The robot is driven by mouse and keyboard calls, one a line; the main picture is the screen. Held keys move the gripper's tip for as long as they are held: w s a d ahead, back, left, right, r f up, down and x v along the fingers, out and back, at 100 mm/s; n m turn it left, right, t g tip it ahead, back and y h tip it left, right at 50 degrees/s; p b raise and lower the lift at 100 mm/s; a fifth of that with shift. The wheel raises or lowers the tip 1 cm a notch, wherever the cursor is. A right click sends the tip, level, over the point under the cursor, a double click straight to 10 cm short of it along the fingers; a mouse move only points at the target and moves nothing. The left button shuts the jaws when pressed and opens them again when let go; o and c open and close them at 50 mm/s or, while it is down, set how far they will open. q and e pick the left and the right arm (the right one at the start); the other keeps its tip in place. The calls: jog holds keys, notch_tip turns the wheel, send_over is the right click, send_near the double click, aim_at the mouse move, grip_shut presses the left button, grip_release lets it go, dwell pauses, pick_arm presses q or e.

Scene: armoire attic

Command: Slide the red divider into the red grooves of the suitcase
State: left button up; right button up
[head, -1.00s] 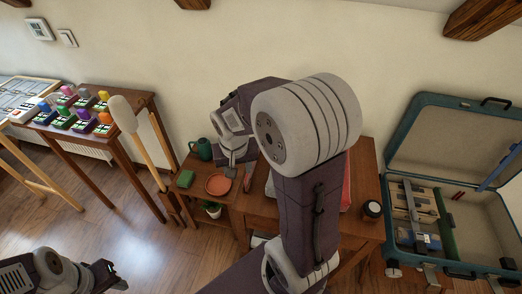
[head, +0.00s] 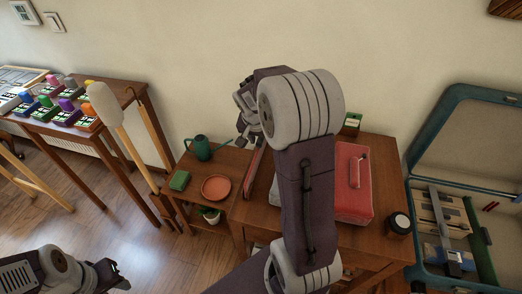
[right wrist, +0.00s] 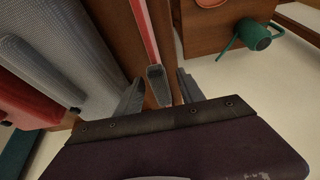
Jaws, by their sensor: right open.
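The red divider (head: 254,172) stands as a thin strip between the low shelf and the desk in the head view. In the right wrist view the divider (right wrist: 147,35) runs away from me, with a grey piece at its near end. My right gripper (right wrist: 160,92) is open, one finger on each side of that grey end; I cannot tell if they touch it. The teal suitcase (head: 440,125) stands open at the right. Small red grooves (head: 490,206) show inside it, partly cut off. My left gripper (head: 112,276) is low at the left, its jaws unclear.
A red box (head: 353,185) and a dark jar (head: 398,223) stand on the desk. The low shelf holds an orange saucer (head: 215,188), a green watering can (head: 199,147) and a green block (head: 180,180). A green divider (head: 482,250) stands in the suitcase.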

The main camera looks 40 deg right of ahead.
jog(key=shift+x, duration=1.15)
jog(key=shift+r, duration=0.1)
jog(key=c, duration=0.4)
jog(key=shift+w, duration=0.1)
grip_shut()
